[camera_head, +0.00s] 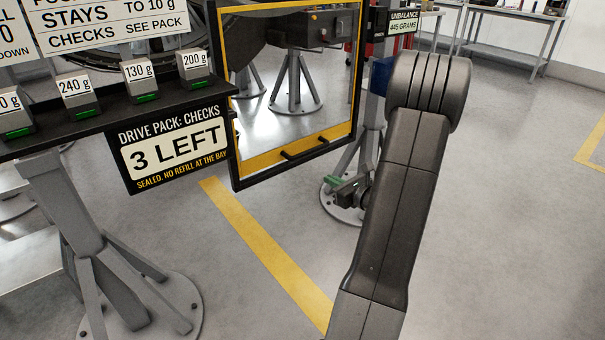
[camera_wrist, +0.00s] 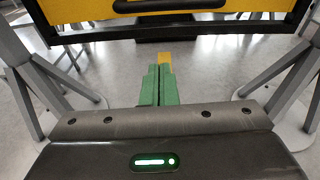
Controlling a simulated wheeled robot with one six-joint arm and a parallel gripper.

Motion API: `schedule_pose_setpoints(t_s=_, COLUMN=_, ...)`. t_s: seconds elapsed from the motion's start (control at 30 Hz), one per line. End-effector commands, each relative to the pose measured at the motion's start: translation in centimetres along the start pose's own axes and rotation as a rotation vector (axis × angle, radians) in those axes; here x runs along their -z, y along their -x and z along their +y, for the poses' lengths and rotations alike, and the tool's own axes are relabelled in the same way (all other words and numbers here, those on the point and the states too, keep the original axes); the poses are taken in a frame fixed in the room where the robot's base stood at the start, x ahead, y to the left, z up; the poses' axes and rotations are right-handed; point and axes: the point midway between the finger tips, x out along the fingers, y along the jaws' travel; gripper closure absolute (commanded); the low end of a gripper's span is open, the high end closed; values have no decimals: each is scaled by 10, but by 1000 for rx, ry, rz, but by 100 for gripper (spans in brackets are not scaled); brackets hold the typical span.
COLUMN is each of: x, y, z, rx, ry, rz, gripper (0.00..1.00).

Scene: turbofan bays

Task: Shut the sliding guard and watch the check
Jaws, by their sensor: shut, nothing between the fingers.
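The sliding guard (camera_head: 262,160) is a clear panel in a black frame with a yellow inner border. A black handle bar (camera_head: 303,150) runs along its lower edge. In the wrist view the guard's yellow lower border (camera_wrist: 215,27) and black handle (camera_wrist: 170,5) cross the top. My gripper (camera_wrist: 159,80) has green fingers pressed together with nothing between them. They point toward the guard from below the handle and appear apart from it. In the head view my gripper (camera_head: 333,182) shows small, right of the guard's lower corner, partly hidden by my arm. Whether the guard is fully shut is unclear.
A sign (camera_head: 172,150) reads "3 LEFT" for drive pack checks. A small sign (camera_head: 404,20) reads "UNBALANCE 445 GRAMS". Labelled weights (camera_head: 139,82) stand on a dark shelf at left. Stand legs (camera_wrist: 285,80) flank my gripper.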

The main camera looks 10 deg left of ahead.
Motion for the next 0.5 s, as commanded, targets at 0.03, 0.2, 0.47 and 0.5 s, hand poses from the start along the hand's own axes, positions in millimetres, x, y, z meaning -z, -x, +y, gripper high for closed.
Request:
schedule_pose_setpoints(t_s=0.03, x=7, y=-4, z=-5, rx=8, ry=-14, rz=-11, gripper=100)
schedule_pose_setpoints(t_s=0.2, x=7, y=-15, z=-9, rx=16, ry=-31, rz=-23, gripper=100)
schedule_pose_setpoints(t_s=0.47, x=6, y=-63, z=-8, rx=12, ry=-27, rz=-22, gripper=100)
schedule_pose_setpoints(t_s=0.5, x=7, y=-72, z=-9, rx=12, ry=-28, rz=-21, gripper=100)
